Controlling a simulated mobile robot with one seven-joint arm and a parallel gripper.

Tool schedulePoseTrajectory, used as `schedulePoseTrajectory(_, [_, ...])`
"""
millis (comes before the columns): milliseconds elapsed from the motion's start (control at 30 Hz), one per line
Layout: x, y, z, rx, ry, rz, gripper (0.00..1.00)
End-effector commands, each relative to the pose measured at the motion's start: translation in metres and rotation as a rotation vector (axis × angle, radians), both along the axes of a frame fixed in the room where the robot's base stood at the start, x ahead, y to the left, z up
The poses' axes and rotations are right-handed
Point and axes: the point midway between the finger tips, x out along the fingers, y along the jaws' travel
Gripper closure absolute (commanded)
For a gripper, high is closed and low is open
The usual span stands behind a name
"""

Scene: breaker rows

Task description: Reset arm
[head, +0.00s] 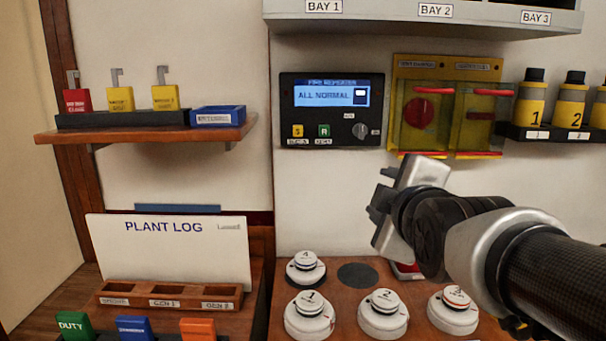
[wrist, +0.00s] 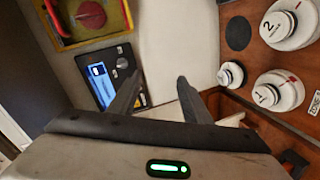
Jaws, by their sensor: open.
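My gripper (head: 388,200) is raised in front of the wall, below the yellow-framed boxes and above the bench. In the wrist view its two dark fingers (wrist: 158,95) stand apart with nothing between them. My arm reaches in from the lower right in the head view. The fire repeater panel (head: 332,110) is on the wall to the left of the gripper, and its screen reads ALL NORMAL. The panel also shows in the wrist view (wrist: 112,80). The gripper is apart from the panel.
White detectors (head: 383,314) stand on the bench below, beside an empty dark round spot (head: 357,275). Yellow-framed boxes (head: 447,62) hang on the wall above. A shelf (head: 140,138) with padlocks, a plant log board (head: 165,245) and a slotted wooden holder (head: 170,303) are at left.

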Motion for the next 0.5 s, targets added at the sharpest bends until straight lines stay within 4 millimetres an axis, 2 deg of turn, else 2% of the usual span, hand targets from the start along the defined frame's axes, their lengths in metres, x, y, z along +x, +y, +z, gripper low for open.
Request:
schedulePoseTrajectory(100, [-0.036, -0.001, -0.049, 0.301, 0.215, -0.116, 0.56])
schedulePoseTrajectory(200, [-0.072, -0.002, -0.085, 0.529, 0.381, -0.258, 0.56])
schedulePoseTrajectory(300, [-0.109, -0.002, -0.114, 0.714, 0.518, -0.418, 0.56])
schedulePoseTrajectory(500, [-0.184, -0.002, -0.156, 0.988, 0.721, -0.774, 0.56])
